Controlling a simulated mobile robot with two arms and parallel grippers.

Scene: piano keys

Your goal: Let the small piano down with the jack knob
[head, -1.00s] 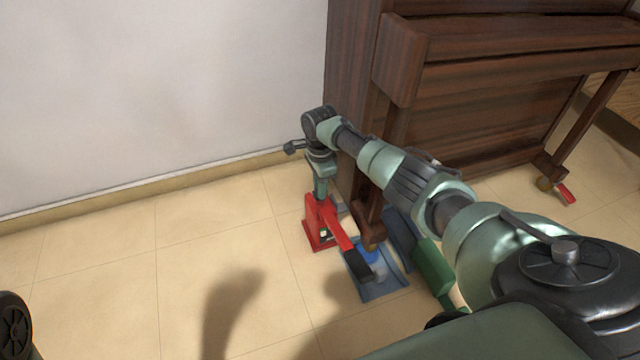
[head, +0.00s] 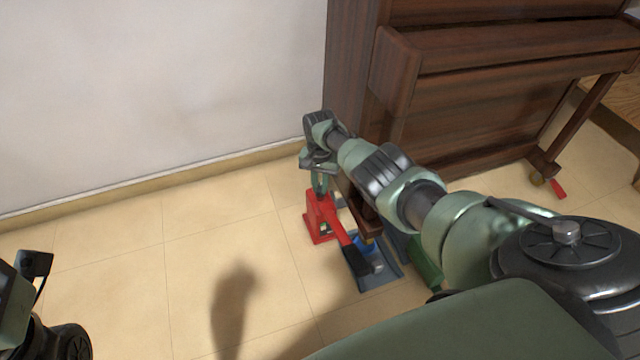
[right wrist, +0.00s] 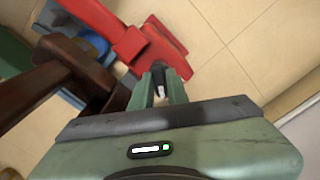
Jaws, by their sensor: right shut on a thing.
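The small piano (head: 400,85) is dark brown and stands against the wall at the right. The red jack (head: 318,222) is on the floor by its near left leg, with a black-ended lever (head: 357,258) angled toward me. It also shows at the top of the right wrist view (right wrist: 155,48). My right gripper (head: 320,188) points down at the jack. In the right wrist view its fingers are shut on the small dark jack knob (right wrist: 160,82), which they partly hide. My left arm shows at the lower left edge; its fingers do not show.
A blue plate (head: 378,282) lies on the floor beneath the piano's near leg (head: 368,215), beside the jack. A green object (head: 427,265) is partly hidden behind my right arm. A red-tabbed caster (head: 556,188) stands under the far leg. Floor at the left is clear.

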